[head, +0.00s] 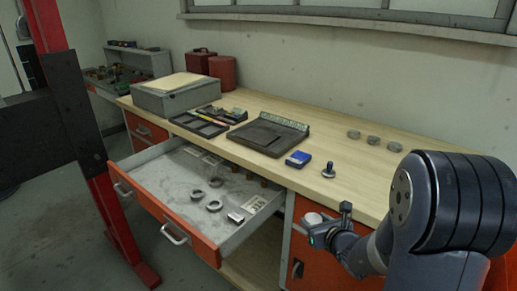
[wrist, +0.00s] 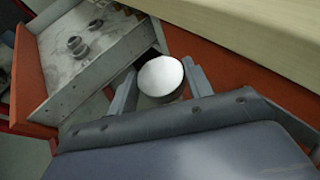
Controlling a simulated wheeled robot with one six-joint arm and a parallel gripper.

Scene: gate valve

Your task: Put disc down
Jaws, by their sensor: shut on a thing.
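My gripper (head: 331,226) is in front of the workbench, low beside the open drawer's right side. It is shut on a round disc (wrist: 161,76) with a pale top face and a darker rim. In the wrist view the disc sits between the two fingers of my gripper (wrist: 160,92). In the head view the disc (head: 313,219) shows as a small pale round at the gripper's tip. The disc is held off any surface, below the level of the bench top (head: 345,192).
The open drawer (head: 170,165) holds several rings and small parts. On the bench are a blue box (head: 298,158), a dark upright part (head: 328,170), a black tray (head: 268,136) and several small grey discs (head: 373,140). Bare wood lies between the upright part and these discs.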

